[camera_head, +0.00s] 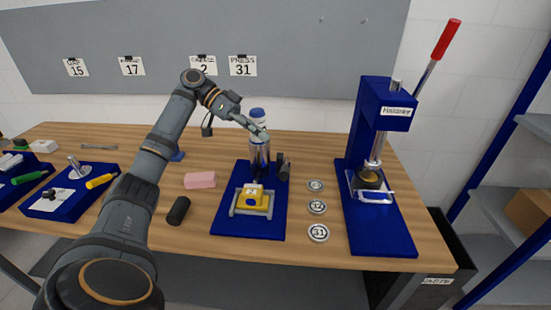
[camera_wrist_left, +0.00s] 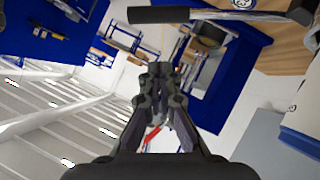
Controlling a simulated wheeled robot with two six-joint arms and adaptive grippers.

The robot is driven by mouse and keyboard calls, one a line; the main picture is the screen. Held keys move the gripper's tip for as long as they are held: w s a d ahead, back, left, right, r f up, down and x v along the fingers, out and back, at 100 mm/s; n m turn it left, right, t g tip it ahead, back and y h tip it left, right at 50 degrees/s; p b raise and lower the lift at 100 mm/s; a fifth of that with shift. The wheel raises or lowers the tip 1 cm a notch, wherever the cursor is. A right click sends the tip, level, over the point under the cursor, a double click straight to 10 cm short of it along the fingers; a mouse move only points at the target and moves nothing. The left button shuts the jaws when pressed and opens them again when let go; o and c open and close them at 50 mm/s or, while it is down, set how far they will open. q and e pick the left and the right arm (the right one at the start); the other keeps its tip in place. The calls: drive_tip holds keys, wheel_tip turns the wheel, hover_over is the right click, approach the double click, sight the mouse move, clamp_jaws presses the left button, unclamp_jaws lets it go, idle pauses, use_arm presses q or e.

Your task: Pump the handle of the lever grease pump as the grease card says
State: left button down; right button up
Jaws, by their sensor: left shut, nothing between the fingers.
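I take the lever grease pump to be the upright silver device (camera_head: 259,157) with a blue-and-white top, at the back of a blue base plate (camera_head: 221,220). A dark grip (camera_head: 283,168) shows at its right side, perhaps its handle. A black bar grip (camera_wrist_left: 165,14) also crosses the top of the left wrist view. My left gripper (camera_head: 261,134) is shut and empty, in front of the pump's upper part; I cannot tell whether it touches. Its shut fingers show in the left wrist view (camera_wrist_left: 161,72). Numbered cards hang on the grey board; I cannot tell which is the grease card.
A card reading 17 (camera_head: 131,66) and a PRESS 31 card (camera_head: 243,66) hang behind. A yellow block (camera_head: 255,197) sits on the blue plate. Right stands a blue press (camera_head: 360,125) with a red-handled lever (camera_head: 446,40). Several discs, a pink block (camera_head: 200,180) and a black cylinder (camera_head: 178,211) lie around.

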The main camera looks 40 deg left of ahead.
sight(286, 166)
use_arm(q)
drive_tip(key=d+f+p, duration=0.1)
drive_tip(key=d+f, duration=0.4)
drive_tip(key=shift+f, duration=0.35)
use_arm(e)
drive_tip(key=shift+r, duration=0.9)
use_arm(q)
drive_tip(key=shift+d, duration=0.15)
drive_tip(key=shift+f, duration=0.1)
use_arm(e)
drive_tip(key=shift+f, duration=0.1)
